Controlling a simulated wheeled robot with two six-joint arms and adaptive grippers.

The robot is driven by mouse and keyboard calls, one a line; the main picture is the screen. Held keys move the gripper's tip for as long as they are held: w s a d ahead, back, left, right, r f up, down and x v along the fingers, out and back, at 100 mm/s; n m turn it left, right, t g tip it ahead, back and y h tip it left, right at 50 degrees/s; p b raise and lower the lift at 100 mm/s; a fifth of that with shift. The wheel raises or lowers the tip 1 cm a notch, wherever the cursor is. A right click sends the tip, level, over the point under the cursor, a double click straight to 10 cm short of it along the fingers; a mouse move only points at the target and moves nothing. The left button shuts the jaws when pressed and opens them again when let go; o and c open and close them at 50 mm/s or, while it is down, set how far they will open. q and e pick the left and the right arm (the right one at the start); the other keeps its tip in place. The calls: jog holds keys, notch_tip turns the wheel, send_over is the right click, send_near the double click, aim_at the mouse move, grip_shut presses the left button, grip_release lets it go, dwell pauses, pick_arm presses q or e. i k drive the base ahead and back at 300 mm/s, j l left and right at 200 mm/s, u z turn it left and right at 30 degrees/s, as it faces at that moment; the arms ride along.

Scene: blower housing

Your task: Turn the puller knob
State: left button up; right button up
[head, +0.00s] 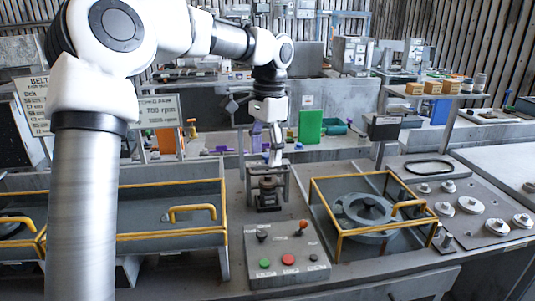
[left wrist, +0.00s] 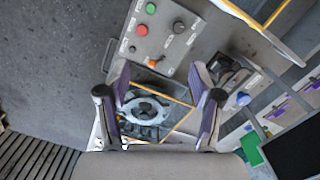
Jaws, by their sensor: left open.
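The puller (head: 268,190) is a dark upright frame on the bench behind the control box in the head view. In the left wrist view a dark device (left wrist: 226,72), apparently the puller, lies to the right of the right finger. My right gripper is not in view.
The control box (head: 287,258) has green and red buttons and an orange-tipped lever, in front of the puller. A yellow-framed round housing (head: 366,216) stands to the right. A yellow-railed tray (head: 170,232) is to the left. A green block (head: 310,126) stands behind.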

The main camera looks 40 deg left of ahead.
aim_at(265, 156)
jog(key=i+j, duration=0.75)
jog(key=j, duration=0.2)
